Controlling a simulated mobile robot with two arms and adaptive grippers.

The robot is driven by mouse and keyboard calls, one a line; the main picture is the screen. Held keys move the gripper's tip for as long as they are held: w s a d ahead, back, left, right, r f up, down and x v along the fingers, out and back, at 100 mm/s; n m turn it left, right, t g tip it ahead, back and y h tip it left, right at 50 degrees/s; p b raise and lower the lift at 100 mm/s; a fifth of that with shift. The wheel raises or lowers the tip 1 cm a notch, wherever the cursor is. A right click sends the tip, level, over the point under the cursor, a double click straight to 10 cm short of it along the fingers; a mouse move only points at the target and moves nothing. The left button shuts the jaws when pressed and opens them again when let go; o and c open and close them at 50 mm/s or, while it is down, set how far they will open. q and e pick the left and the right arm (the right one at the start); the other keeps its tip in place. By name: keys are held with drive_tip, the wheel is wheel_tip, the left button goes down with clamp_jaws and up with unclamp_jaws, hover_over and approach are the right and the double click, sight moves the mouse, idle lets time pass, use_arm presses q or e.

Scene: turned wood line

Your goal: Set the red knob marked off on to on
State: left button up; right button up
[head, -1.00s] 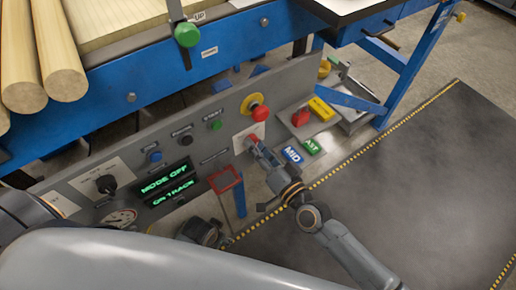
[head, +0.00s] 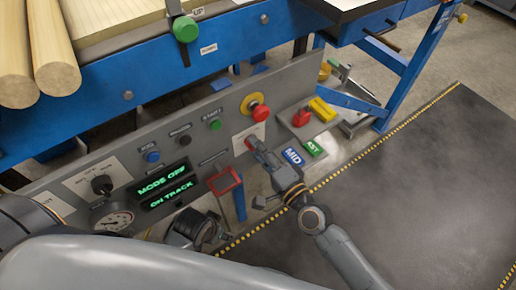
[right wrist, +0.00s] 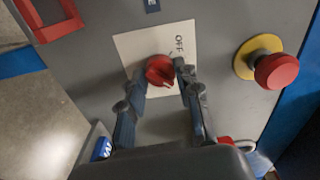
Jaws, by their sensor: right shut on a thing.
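The red knob (right wrist: 160,71) sits on a pale plate (right wrist: 128,42) on the grey panel; it also shows in the head view (head: 249,143). The word OFF stands beside it in the right wrist view. No ON mark can be made out; the fingers cover part of the plate. My right gripper (right wrist: 163,80) has a finger on each side of the knob and is shut on it; it also shows in the head view (head: 256,146).
A red emergency button (right wrist: 277,71) on a yellow ring is close right of the knob. A red frame (head: 224,181) is left of it. The lit display (head: 163,181) reads MODE OFF. Blue and green blocks (head: 293,156) lie near my right gripper.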

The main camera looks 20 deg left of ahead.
idle(0.5)
drive_tip(key=o, duration=1.2)
drive_tip(key=shift+c, duration=0.2)
drive_tip(key=v, duration=1.2)
